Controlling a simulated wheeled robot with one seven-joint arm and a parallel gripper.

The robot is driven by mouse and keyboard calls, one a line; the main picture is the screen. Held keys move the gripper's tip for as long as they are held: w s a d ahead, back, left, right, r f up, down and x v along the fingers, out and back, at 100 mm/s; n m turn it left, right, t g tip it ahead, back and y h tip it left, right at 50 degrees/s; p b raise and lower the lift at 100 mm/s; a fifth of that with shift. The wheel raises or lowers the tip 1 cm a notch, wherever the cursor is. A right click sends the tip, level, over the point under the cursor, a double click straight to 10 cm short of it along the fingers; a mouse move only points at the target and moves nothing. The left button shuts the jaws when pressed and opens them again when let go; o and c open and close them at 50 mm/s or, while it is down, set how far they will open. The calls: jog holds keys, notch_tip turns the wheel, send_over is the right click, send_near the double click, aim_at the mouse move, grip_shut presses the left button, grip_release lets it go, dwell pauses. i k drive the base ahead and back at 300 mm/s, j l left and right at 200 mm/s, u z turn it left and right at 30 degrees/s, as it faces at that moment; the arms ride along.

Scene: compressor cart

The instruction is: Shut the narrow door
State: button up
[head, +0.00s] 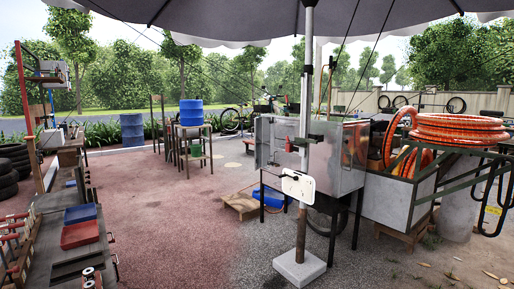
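The compressor cart is a grey metal cabinet (345,177) on dark legs, right of the middle in the head view. At its left end a narrow upright metal panel (264,142) stands out; it looks like the narrow door, swung open. The umbrella pole and its fittings hide part of the cabinet front, so the hinge and the exact door angle cannot be made out. My gripper is not in view.
An umbrella pole (303,220) on a pale block (299,268) stands before the cabinet, carrying a white plate (298,186). A wooden pallet (241,205) and blue tray (270,196) lie beside it. Orange hose (458,128) is coiled right. Reddish ground at centre-left is clear.

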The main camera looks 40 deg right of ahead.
aim_at(258, 127)
jog(key=z, duration=0.5)
jog(key=i, duration=5.4)
jog(key=i+z, duration=0.2)
jog(key=z, duration=0.25)
jog(key=i+z, duration=0.2)
jog(key=z, duration=0.3)
jog(key=i+z, duration=0.2)
jog(key=z, duration=0.25)
